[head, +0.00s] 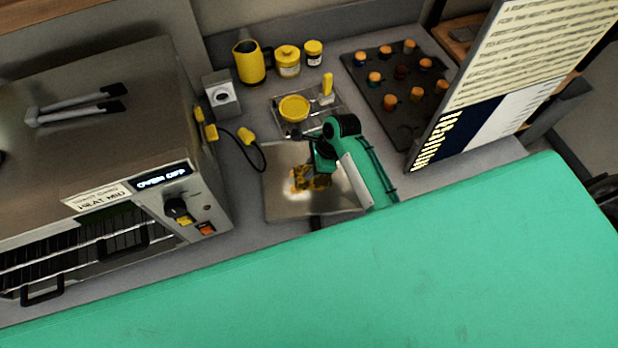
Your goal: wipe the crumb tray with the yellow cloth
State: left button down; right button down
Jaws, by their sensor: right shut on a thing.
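The crumb tray (283,207) is a shiny silver sheet lying on the grey counter, right of the toaster. The yellow cloth (312,181) is a crumpled, dark-mottled yellow patch over the middle of the tray. My right gripper (318,166) reaches in over the tray from the right and is shut on the cloth. The fingertips are dark and partly hidden by the wrist. Orange-yellow specks, which look like crumbs, show beside the cloth's left edge. I cannot tell them clearly from the cloth. My left gripper is not in view.
The panini toaster (115,150) stands left, with tongs (80,103) on top. Behind are a wire rack (335,99) with a yellow dish, a yellow jug (250,62) and jars.

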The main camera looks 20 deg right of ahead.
jog(key=shift+w+d, duration=0.15)
jog(key=shift+w, duration=0.75)
jog(key=shift+s+a, duration=0.2)
jog(key=shift+s, duration=0.65)
jog(key=shift+s+a, duration=0.15)
jog(key=shift+s, duration=0.6)
jog(key=shift+s+a, duration=0.1)
jog(key=shift+s, duration=0.6)
jog(key=shift+w, duration=0.1)
